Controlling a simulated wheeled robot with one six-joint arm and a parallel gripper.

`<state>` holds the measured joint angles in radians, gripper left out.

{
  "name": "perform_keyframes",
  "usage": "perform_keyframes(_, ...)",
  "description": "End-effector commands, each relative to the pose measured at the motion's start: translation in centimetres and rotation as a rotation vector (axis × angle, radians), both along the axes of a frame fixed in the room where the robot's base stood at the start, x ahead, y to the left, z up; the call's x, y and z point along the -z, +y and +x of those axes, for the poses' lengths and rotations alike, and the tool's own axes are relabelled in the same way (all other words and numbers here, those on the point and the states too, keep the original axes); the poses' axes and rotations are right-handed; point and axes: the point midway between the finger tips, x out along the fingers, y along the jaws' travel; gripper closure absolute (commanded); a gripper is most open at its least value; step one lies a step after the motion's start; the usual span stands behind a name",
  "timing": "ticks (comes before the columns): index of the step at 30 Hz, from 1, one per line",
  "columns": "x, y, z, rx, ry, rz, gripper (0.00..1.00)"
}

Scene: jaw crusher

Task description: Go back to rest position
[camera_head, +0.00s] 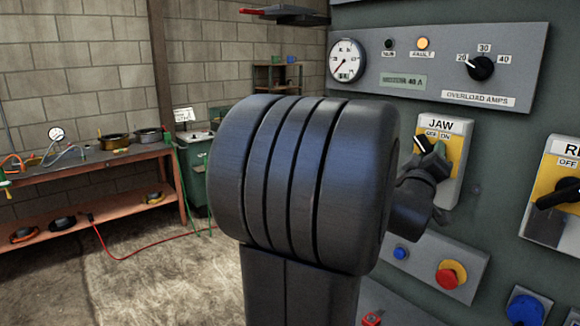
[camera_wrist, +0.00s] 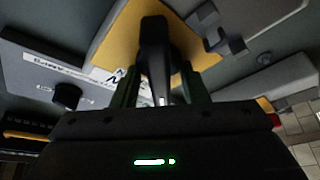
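The JAW switch has a yellow and white plate (camera_head: 455,150) on the grey-green control cabinet. Its black handle (camera_head: 421,144) leans to the upper left, toward the OFF side as far as I can see. My gripper (camera_head: 432,160) is right at this switch, partly hidden behind my bulky black arm. In the wrist view the black handle (camera_wrist: 155,45) stands over the yellow plate (camera_wrist: 118,40), between the two dark green fingers of my gripper (camera_wrist: 160,90). The fingers look apart, with a gap on each side of the handle.
A second rotary switch (camera_head: 560,194) sits to the right. Below are a blue button (camera_head: 400,253) and a red button (camera_head: 450,275). A panel above carries a gauge (camera_head: 346,60) and an amps knob (camera_head: 481,68). A workbench (camera_head: 90,162) stands far left, with open floor before it.

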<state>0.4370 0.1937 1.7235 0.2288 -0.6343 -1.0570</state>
Motion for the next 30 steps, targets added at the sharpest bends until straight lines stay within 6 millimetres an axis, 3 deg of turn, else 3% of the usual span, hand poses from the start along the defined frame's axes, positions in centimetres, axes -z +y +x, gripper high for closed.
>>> perform_keyframes(12,-0.06,0.13,-0.15,-0.001,-0.362,0.312,0.60)
perform_keyframes(30,0.25,0.23,-0.25,-0.003,-0.409,0.360,0.60)
